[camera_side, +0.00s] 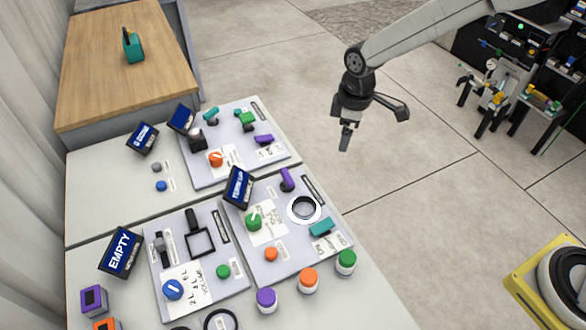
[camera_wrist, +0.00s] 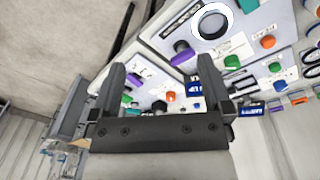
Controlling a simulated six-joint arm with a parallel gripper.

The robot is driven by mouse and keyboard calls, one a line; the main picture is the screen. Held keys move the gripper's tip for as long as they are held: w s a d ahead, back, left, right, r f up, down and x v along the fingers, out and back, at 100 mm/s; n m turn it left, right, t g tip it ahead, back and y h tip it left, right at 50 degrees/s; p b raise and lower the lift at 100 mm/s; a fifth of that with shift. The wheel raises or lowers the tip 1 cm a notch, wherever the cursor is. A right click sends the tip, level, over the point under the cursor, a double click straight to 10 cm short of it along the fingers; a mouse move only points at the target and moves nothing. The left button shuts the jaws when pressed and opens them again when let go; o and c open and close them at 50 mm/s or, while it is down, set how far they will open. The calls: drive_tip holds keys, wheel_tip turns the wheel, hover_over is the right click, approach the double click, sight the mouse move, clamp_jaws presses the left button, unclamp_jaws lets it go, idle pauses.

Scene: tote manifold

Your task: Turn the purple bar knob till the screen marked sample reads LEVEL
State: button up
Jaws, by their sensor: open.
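Two purple bar-shaped parts show in the side view. One purple bar knob (camera_side: 287,180) stands on the middle panel beside a dark screen with white text (camera_side: 237,187). The other purple bar (camera_side: 264,139) lies on the back panel. I cannot read "sample" on any screen. Two more dark screens (camera_side: 141,137) (camera_side: 181,118) stand at the back; their text is too small to read. My gripper (camera_side: 344,138) is open and empty, in the air right of the panels.
A screen reading EMPTY (camera_side: 120,252) stands at the front left. Capped jars (camera_side: 309,281) line the front. Open floor lies right of the table.

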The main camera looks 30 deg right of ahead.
sight(287, 175)
drive_tip(key=w+a+f+n, duration=0.1)
drive_tip(key=a+f+n, duration=0.1)
drive_tip(key=a, duration=0.1)
drive_tip(key=w+a+f+n, duration=0.2)
drive_tip(key=a, duration=0.2)
drive_tip(key=w+a+f+n+g, duration=0.1)
drive_tip(key=w+a+n, duration=0.1)
drive_tip(key=a, duration=0.1)
drive_tip(key=shift+w+a+f+n, duration=0.25)
drive_tip(key=shift+a+f+n, duration=0.05)
drive_tip(key=shift+a+f, duration=0.1)
drive_tip(key=shift+w+a+f, duration=0.1)
drive_tip(key=shift+a+f, duration=0.15)
drive_tip(key=shift+a, duration=0.15)
drive_tip(key=shift+f, duration=0.1)
drive_tip(key=shift+f, duration=3.8)
drive_tip(key=c, duration=1)
drive_tip(key=shift+o, duration=0.2)
